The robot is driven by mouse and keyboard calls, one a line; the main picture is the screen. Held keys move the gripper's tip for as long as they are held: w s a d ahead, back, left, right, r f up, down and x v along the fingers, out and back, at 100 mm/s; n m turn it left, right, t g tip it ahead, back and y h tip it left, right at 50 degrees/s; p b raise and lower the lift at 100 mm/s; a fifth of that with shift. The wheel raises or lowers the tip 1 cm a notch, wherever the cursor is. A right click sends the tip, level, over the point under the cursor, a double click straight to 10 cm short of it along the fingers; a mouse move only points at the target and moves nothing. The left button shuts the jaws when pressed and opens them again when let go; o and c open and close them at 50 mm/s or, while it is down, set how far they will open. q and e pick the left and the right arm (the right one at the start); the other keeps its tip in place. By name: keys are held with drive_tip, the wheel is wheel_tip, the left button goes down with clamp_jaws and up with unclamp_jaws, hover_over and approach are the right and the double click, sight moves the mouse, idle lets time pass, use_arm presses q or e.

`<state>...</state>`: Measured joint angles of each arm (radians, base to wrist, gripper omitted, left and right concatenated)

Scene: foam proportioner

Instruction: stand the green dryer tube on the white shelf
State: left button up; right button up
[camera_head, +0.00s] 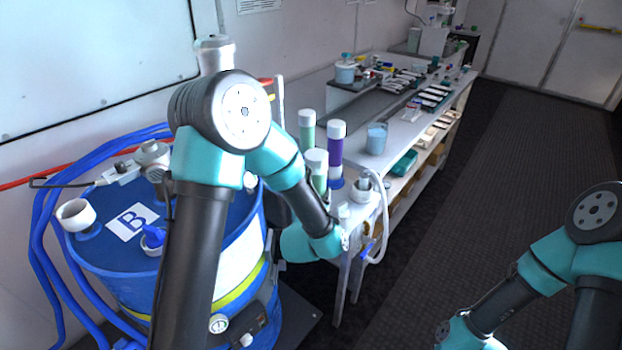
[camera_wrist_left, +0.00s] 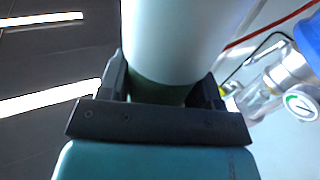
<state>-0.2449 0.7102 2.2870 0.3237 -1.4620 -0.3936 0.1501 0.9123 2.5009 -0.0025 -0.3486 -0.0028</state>
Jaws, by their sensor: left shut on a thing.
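My left gripper (camera_wrist_left: 165,88) is shut on a pale green-white tube (camera_wrist_left: 180,40), which matches the green dryer tube and runs up out of the left wrist view. In the head view my left forearm hides the fingers. There, a green tube with a white cap (camera_head: 307,130), a purple one (camera_head: 336,150) and a nearer green one (camera_head: 316,165) stand close together by the near end of the white shelf (camera_head: 403,135). I cannot tell whether the nearer green one is the held tube. My right arm is at the lower right; its gripper is out of view.
A blue drum (camera_head: 120,262) with blue hoses and fittings stands at the left, close to my left arm. A beaker (camera_head: 376,138) and a white looped hose (camera_head: 383,215) are at the shelf's near end. Racks (camera_head: 432,97) crowd its far part. The floor to the right is clear.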

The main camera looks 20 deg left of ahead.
use_arm(q)
drive_tip(key=w+a+f, duration=0.1)
drive_tip(key=w+a, duration=0.3)
drive_tip(key=w, duration=0.9)
drive_tip(key=shift+w+f, duration=0.15)
drive_tip(key=shift+w, duration=0.05)
drive_tip(key=shift+w+a+f, duration=0.1)
drive_tip(key=shift+w+f, duration=0.1)
drive_tip(key=shift+f, duration=0.7)
drive_tip(key=shift+w+f, duration=0.2)
drive_tip(key=shift+f, duration=0.7)
drive_tip(key=o, duration=1.2)
drive_tip(key=shift+f, duration=0.1)
drive_tip(key=shift+c, duration=0.2)
